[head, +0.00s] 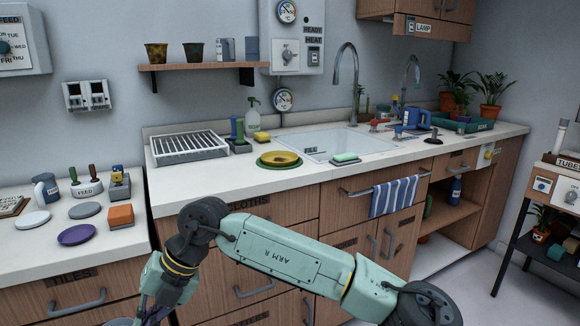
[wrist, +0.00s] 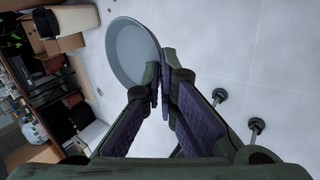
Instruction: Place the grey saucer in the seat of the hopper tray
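In the wrist view, a grey saucer (wrist: 128,52) is pinched at its rim between the fingertips of my gripper (wrist: 162,80), tilted and clear of the floor. In the head view, my gripper (head: 150,315) is low at the bottom left, in front of the left counter and partly cut off by the frame. A pale sliver at the bottom edge beside it may be the held saucer; I cannot tell. I cannot pick out the hopper tray for certain in either view.
The left counter holds a grey disc (head: 85,210), a pale disc (head: 33,218), a purple disc (head: 77,234), an orange-and-grey block (head: 121,216) and a FEED holder (head: 87,188). A white rack (head: 188,147), stacked plates (head: 279,160) and a sink are on the long counter.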

